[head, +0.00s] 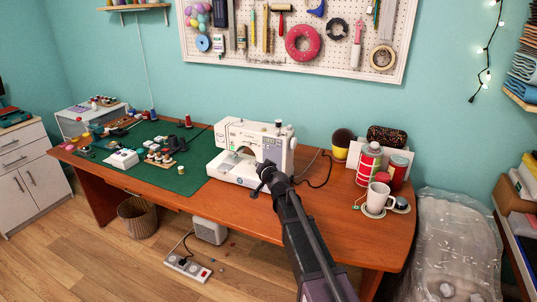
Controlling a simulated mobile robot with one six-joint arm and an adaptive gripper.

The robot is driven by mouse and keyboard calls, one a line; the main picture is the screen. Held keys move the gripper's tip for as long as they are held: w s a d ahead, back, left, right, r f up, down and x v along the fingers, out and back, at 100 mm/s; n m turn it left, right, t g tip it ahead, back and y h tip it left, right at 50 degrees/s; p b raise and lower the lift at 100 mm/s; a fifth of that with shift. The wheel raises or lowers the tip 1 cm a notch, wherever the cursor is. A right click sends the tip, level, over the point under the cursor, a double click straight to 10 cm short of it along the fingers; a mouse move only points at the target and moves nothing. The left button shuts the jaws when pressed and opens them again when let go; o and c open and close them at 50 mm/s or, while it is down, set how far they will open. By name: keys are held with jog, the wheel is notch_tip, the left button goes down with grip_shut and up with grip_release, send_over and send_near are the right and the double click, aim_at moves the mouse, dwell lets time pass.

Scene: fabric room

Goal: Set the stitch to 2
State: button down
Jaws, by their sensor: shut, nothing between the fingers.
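A white sewing machine (232,131) stands upright on the wooden desk, partly on the edge of a green mat. The stitch setting is too small to read. My gripper (259,184) is in front of the machine's lower right side, shut and empty. My gripper and arm hide part of the machine's right column and base. I cannot tell whether my gripper touches the machine.
The green cutting mat (188,183) holds spools and small sewing items on the left.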

jog(key=shift+w+a+r+m+t, duration=0.2)
jog(key=shift+w+a+t, duration=0.1)
jog(key=shift+w, duration=0.1)
jog(key=shift+w+a+r+m+t, duration=0.15)
jog(key=shift+w+a+m+t, duration=0.05)
jog(key=shift+w+a, duration=0.15)
jog(key=shift+w+d, duration=0.1)
jog(key=shift+w, duration=0.05)
send_near(263, 147)
jog(key=shift+a+x, duration=0.15)
jog(key=shift+x, duration=1.25)
jog(key=shift+a+x, duration=0.15)
jog(key=shift+x, duration=1.2)
jog(key=shift+w+d, duration=0.1)
jog(key=shift+w, duration=0.2)
jog(key=shift+w+d, duration=0.15)
jog(key=shift+w, duration=0.15)
jog(key=shift+s, duration=0.2)
dwell(0.4)
jog(key=shift+s+a, duration=0.25)
jog(key=shift+s, duration=0.25)
